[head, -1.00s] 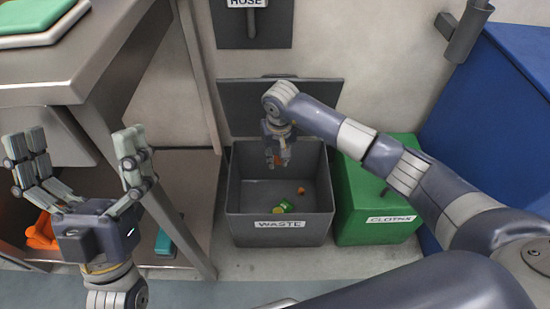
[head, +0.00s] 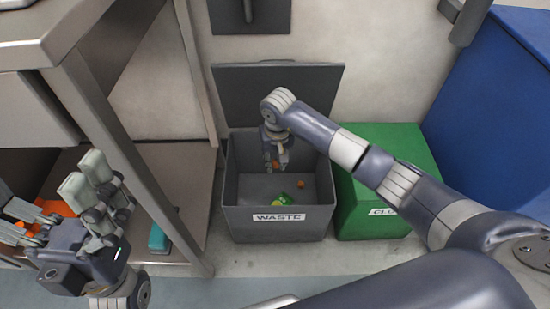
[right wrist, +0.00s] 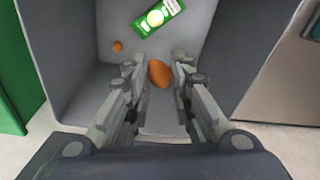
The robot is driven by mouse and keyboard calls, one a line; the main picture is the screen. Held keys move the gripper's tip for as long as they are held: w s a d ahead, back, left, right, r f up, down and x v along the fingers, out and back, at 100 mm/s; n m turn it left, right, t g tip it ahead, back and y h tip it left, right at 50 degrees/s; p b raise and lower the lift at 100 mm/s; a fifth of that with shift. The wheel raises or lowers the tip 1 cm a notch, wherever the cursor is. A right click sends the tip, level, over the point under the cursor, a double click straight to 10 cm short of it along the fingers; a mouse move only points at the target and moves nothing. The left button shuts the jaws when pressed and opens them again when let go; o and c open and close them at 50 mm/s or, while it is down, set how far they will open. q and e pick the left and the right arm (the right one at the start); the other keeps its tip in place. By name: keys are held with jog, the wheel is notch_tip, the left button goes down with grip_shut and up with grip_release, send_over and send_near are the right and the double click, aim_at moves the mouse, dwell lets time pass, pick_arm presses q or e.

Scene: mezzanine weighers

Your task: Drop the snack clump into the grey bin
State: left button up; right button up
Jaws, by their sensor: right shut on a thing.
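The grey bin (head: 278,218), labelled WASTE, stands open on the floor with its lid raised against the wall. My right gripper (head: 275,163) points down inside the bin's opening. It is shut on the orange snack clump (right wrist: 158,73), which sits between the fingertips in the right wrist view. In the head view the clump is small and partly hidden by the fingers.
A green packet (right wrist: 158,17) and a small orange piece (right wrist: 117,46) lie in the bin. A green box (head: 385,160) stands right of the bin, with a blue container (head: 495,115) beyond. A metal bench leg (head: 140,180) stands left. A teal item (head: 158,238) lies on the lower shelf.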

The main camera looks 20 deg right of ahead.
jog(key=o, duration=0.7)
jog(key=shift+o, duration=0.2)
notch_tip(320, 180, up, 12)
jog(key=s, duration=0.1)
jog(key=shift+s, duration=0.2)
jog(key=shift+f, duration=0.1)
